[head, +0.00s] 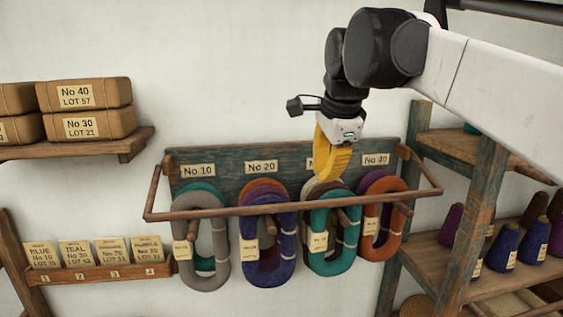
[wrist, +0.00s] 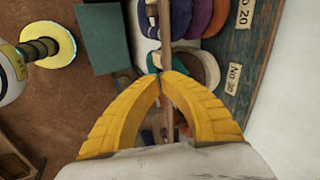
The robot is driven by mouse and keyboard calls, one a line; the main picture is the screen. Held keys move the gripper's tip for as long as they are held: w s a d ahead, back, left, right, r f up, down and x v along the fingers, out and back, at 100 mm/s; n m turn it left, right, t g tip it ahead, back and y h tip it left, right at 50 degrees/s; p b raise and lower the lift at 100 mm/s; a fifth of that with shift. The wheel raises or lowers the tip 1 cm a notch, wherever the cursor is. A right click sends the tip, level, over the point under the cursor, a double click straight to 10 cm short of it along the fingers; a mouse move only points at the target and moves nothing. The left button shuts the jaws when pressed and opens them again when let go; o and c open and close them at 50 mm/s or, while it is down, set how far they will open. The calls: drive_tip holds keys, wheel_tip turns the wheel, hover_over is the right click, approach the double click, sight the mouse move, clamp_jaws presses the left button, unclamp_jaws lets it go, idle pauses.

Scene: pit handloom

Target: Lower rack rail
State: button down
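The rack rail (head: 225,210) is a thin wooden bar held out in front of the hanging hanks by a side arm at each end. The blue-green rack board (head: 225,158) with number labels is behind it on the wall. My gripper (head: 325,178) points down near the middle of the rack, its yellow fingers covering part of one label. Its tips appear a little above the rail, with no clear contact. In the wrist view the fingertips (wrist: 160,75) meet, and the rail (wrist: 166,25) runs past behind them.
Hanks in grey, purple, teal and orange (head: 383,220) hang behind and below the rail. A shelf unit (head: 480,210) with yarn cones stands close at right. A shelf with wrapped bundles (head: 85,93) and a card rack (head: 100,272) are at left.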

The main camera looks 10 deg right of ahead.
drive_tip(key=m+p, duration=0.1)
approach(314, 207)
drive_tip(key=shift+g, duration=0.3)
drive_tip(key=p+x, duration=0.1)
drive_tip(key=x, duration=0.2)
drive_tip(key=p+x, duration=0.1)
drive_tip(key=x, duration=0.3)
drive_tip(key=shift+w, duration=0.45)
drive_tip(key=f+b, duration=0.1)
drive_tip(key=f+t+b, duration=0.1)
drive_tip(key=f+b, duration=0.1)
drive_tip(key=shift+w+f, duration=0.2)
drive_tip(key=shift+w, duration=0.2)
drive_tip(key=shift+w+f+b, duration=0.15)
drive_tip(key=shift+f+b, duration=0.15)
drive_tip(key=shift+w, duration=0.25)
drive_tip(key=shift+s, duration=0.1)
